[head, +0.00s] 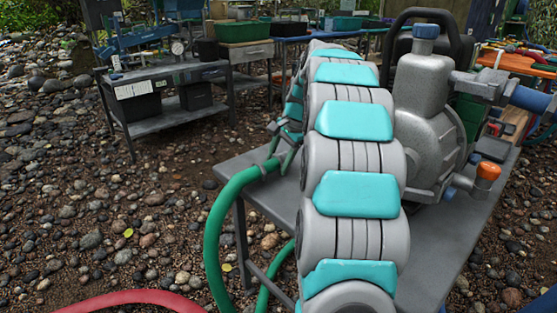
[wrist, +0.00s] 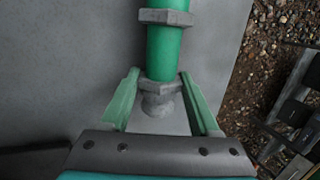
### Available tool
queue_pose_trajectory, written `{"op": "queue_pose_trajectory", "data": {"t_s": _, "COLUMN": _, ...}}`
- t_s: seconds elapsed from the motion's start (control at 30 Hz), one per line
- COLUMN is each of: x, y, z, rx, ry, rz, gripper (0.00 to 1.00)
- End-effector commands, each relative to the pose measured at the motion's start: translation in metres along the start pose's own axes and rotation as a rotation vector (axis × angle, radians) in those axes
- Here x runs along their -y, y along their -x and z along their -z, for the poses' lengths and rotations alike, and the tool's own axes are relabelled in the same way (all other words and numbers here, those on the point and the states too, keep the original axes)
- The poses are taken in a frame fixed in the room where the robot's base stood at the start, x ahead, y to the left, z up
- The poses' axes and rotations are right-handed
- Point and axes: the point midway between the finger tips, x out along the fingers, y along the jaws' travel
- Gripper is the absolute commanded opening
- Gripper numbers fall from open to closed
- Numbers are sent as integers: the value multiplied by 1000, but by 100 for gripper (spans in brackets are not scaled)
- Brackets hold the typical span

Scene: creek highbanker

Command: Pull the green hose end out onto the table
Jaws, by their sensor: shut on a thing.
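The green hose (head: 214,225) loops up from beside the grey table (head: 261,201) and over its left edge. Its end, with grey collars and a rounded grey tip, shows in the wrist view (wrist: 163,52). My gripper (wrist: 160,86) is shut on the hose end, its two green fingers on either side of the lower grey collar. In the head view my gripper (head: 280,150) is at the table's left edge, partly hidden by my arm. The grey tabletop lies behind the hose end in the wrist view; I cannot tell whether they touch.
A grey metal pump (head: 428,115) with an orange-capped fitting stands on the table to the right of my arm. A red hose (head: 125,300) lies on the stony ground at the front left. Another workbench (head: 165,72) stands at the back left. The tabletop's near left part is bare.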

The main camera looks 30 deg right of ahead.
Motion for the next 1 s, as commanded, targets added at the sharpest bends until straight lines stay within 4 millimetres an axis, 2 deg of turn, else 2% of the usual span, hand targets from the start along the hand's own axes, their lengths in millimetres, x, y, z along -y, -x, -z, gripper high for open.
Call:
{"op": "queue_pose_trajectory", "data": {"t_s": 0.03, "x": 0, "y": 0, "z": 0, "rx": 0, "ry": 0, "rz": 1, "gripper": 64}}
{"op": "queue_pose_trajectory", "data": {"t_s": 0.33, "x": 0, "y": 0, "z": 0, "rx": 0, "ry": 0, "rz": 1, "gripper": 97}}
{"op": "queue_pose_trajectory", "data": {"t_s": 0.67, "x": 0, "y": 3, "z": 0, "rx": 0, "ry": 0, "rz": 0, "gripper": 97}}
{"op": "queue_pose_trajectory", "data": {"t_s": 0.77, "x": 1, "y": 11, "z": 0, "rx": -2, "ry": 1, "rz": 2, "gripper": 97}}
{"op": "queue_pose_trajectory", "data": {"t_s": 1.0, "x": 1, "y": 47, "z": 1, "rx": -3, "ry": 1, "rz": 5, "gripper": 97}}
